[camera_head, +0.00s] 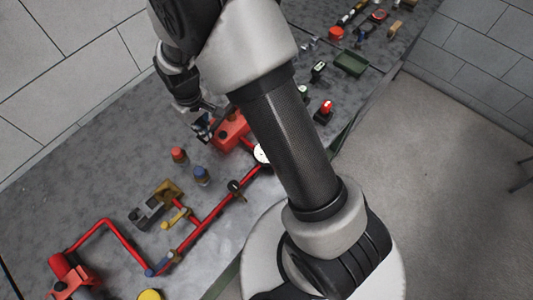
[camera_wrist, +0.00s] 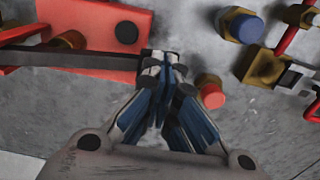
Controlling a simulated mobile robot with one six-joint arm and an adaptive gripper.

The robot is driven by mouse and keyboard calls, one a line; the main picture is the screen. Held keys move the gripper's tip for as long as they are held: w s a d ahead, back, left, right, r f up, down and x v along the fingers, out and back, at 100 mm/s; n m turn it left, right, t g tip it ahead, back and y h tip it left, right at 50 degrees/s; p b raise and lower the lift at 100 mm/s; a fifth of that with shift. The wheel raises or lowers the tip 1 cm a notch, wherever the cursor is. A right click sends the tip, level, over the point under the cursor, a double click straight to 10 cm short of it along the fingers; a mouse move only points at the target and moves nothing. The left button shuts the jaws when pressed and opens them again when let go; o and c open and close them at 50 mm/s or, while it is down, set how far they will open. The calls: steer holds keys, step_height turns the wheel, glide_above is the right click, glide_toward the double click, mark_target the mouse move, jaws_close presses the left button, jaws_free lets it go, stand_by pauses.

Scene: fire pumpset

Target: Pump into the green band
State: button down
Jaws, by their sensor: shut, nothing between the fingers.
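The red pump body (camera_head: 232,128) stands on the grey bench, partly hidden behind my arm. It also shows in the wrist view (camera_wrist: 95,20) with a black round knob on top. A dark bar (camera_wrist: 70,58), which looks like the pump handle, runs along the red body's near side. My gripper (camera_wrist: 163,65) is shut and empty, its tips at the bar's right end. I cannot tell whether they touch it. In the head view my gripper (camera_head: 200,127) is beside the pump. A white-faced gauge (camera_head: 262,153) is partly covered by my arm; its needle and band are unreadable.
A red-capped fitting (camera_wrist: 211,92) is close to my fingers' right, with a blue-capped fitting (camera_wrist: 240,25) beyond. Red pipe (camera_head: 205,225) with valves runs along the bench's near side. A green tray (camera_head: 351,63) and small parts lie at the far end.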

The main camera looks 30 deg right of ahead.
steer(key=shift+f, duration=0.45)
steer(key=shift+r, duration=0.1)
steer(key=shift+r+p, duration=1.95)
steer(key=shift+r, duration=1)
steer(key=shift+r+p, duration=2.15)
steer(key=shift+r, duration=0.75)
steer(key=shift+r, duration=0.1)
